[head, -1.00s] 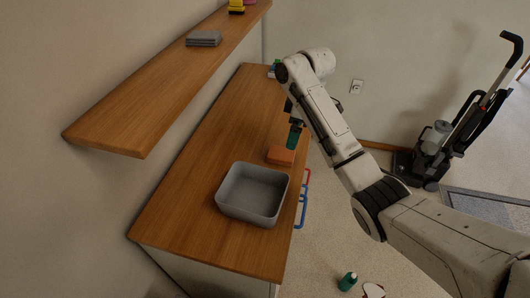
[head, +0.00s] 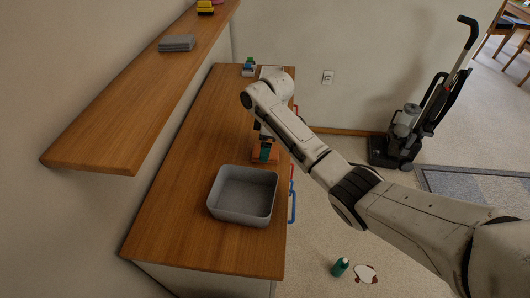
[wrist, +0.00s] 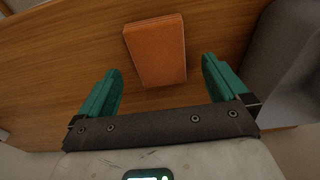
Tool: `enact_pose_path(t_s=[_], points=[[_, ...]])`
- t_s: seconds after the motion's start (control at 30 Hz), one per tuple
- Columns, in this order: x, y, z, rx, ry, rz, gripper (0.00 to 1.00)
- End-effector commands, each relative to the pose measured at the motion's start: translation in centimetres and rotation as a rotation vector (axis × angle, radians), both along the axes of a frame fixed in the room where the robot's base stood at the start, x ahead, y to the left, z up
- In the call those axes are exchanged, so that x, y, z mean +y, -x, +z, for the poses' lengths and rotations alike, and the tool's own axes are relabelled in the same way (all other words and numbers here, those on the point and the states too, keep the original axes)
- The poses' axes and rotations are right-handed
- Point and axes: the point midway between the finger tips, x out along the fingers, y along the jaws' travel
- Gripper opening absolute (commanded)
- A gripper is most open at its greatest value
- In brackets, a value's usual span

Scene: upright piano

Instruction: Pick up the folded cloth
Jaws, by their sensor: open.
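The folded cloth looks like the flat orange rectangle (wrist: 156,48) on the wooden top in the wrist view. In the head view this orange piece (head: 256,157) lies just behind the grey bin and is partly hidden by my gripper (head: 264,152). My gripper points down over it with teal fingers. In the wrist view my gripper (wrist: 161,72) is open and empty. The near end of the orange piece shows between the fingertips, and the rest extends beyond them. I cannot tell the height gap between fingers and cloth.
A grey open bin (head: 212,206) stands close in front of the cloth. A wooden shelf (head: 110,130) at left carries a grey layered stack (head: 177,43) and a yellow object (head: 205,7). Small coloured items (head: 249,67) sit at the far end. A green bottle (head: 340,267) is on the floor.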

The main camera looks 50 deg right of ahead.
Motion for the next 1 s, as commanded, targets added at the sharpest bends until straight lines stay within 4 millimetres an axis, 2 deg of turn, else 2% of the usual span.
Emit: enact_pose_path(t_s=[0.2, 0.47, 1.0], points=[[0.1, -0.1, -2.4, 0.001, 0.001, 0.001, 1.00], [0.1, -0.2, -2.6, -0.001, 0.001, 0.001, 1.00], [0.1, -0.2, -2.6, -0.001, 0.001, 0.001, 0.49]])
